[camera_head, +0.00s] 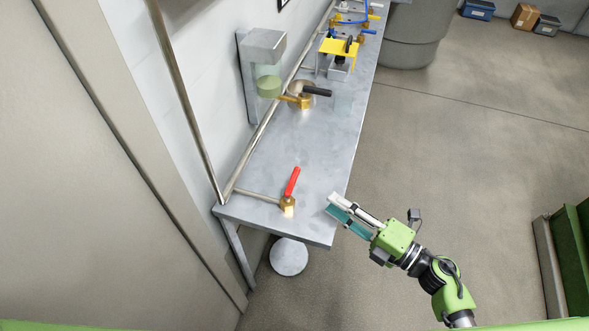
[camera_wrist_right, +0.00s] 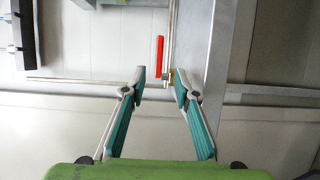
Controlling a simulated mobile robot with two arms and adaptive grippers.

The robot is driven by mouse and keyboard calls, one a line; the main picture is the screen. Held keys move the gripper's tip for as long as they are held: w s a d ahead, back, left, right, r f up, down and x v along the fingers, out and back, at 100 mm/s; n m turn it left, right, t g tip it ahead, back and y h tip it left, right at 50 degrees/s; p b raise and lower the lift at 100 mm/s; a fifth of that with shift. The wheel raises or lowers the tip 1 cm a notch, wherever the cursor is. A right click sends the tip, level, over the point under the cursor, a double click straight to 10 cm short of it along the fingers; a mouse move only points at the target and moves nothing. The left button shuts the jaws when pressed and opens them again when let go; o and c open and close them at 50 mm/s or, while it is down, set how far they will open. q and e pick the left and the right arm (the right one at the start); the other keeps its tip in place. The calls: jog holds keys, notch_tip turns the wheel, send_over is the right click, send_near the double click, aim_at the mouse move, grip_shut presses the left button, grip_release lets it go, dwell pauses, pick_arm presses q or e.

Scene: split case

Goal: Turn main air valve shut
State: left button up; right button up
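The main air valve has a red lever handle (camera_head: 292,182) on a brass body (camera_head: 288,204), at the near end of the grey bench. The handle points from the body toward the bench's far end, at an angle to the short pipe joining the body from the left. My right gripper (camera_head: 338,210) is right of the valve, beside the bench edge, apart from it. In the wrist view my right gripper (camera_wrist_right: 158,82) is open and empty. The red handle (camera_wrist_right: 159,56) shows beyond its fingertips, and the brass body (camera_wrist_right: 172,78) by the right fingertip. My left gripper is not in view.
The bench (camera_head: 320,150) runs along the wall with a metal pipe (camera_head: 262,128) behind it. A round grey seat (camera_head: 289,257) is below the near end.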

aim_at(294, 176)
jog(key=p+x, duration=0.2)
jog(key=x, duration=1)
jog(key=shift+w+r, duration=0.1)
jog(key=shift+w, duration=0.05)
jog(key=shift+w+a, duration=0.45)
jog(key=shift+a, duration=0.1)
grip_shut()
